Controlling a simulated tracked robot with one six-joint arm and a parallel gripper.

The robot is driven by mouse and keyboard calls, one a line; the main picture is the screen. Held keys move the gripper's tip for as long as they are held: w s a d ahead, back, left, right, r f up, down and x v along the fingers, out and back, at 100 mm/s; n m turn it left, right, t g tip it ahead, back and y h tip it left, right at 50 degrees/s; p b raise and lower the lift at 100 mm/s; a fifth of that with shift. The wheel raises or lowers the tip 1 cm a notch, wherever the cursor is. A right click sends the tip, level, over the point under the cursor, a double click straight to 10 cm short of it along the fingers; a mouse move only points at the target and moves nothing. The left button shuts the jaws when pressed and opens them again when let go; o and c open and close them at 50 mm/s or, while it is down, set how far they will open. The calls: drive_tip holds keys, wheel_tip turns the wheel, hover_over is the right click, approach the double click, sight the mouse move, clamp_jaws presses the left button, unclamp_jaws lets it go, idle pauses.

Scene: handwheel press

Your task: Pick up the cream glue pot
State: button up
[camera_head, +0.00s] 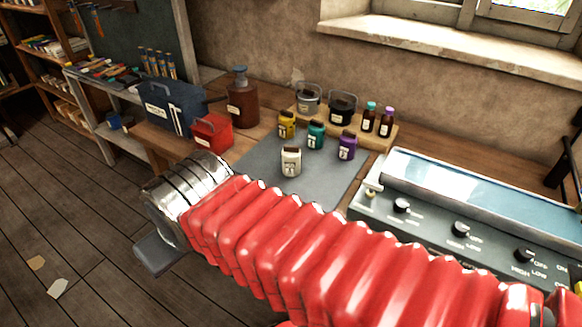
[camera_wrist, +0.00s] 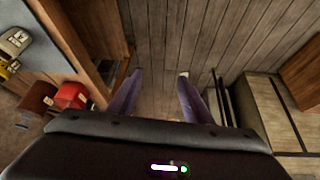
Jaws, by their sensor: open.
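The cream glue pot (camera_head: 291,163) stands upright on a grey mat (camera_head: 255,165) on the bench, with a dark top and a label on its front. In the wrist view the cream pot (camera_wrist: 15,41) shows at the upper left edge, outside my jaws. My gripper (camera_wrist: 158,96) is open and empty, its two purple-grey fingers spread over the wooden floor. In the head view my red-sleeved arm reaches left in front of the bench, and the fingers cannot be made out there. The gripper is off to the side of the pot, not touching it.
Yellow (camera_head: 287,125), teal (camera_head: 316,136) and purple (camera_head: 347,147) pots stand just behind the cream one. A red box (camera_head: 213,131) and brown bottle (camera_head: 242,98) stand to its left. A machine with knobs (camera_head: 460,229) fills the right. Mat around the cream pot is clear.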

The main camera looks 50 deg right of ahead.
drive_tip(key=o, duration=0.6)
drive_tip(key=w+d+h, duration=0.1)
drive_tip(key=w+d, duration=0.1)
drive_tip(key=d, duration=0.2)
drive_tip(key=w+d+m+t+h, duration=0.1)
drive_tip(key=w+d, duration=0.2)
drive_tip(key=d, duration=0.2)
drive_tip(key=w+d+m+h, duration=0.1)
drive_tip(key=w+d, duration=0.2)
drive_tip(key=d, duration=0.2)
drive_tip(key=shift+d+r+t+h, duration=0.15)
drive_tip(key=shift+r+t+h, duration=0.1)
drive_tip(key=shift+t+h, duration=0.05)
drive_tip(key=shift+c, duration=0.2)
drive_tip(key=w+d+m+t+h, duration=0.1)
drive_tip(key=w+d+t+h, duration=0.2)
drive_tip(key=d, duration=1.2)
drive_tip(key=t+y, duration=0.3)
approach(296, 156)
drive_tip(key=x, duration=0.2)
drive_tip(key=shift+w+d+f, duration=0.1)
drive_tip(key=shift+w, duration=0.25)
drive_tip(key=shift+w, duration=0.1)
drive_tip(key=x, duration=0.8)
drive_tip(key=shift+d+f, duration=0.1)
drive_tip(key=shift+w, duration=0.2)
drive_tip(key=shift+d, duration=0.1)
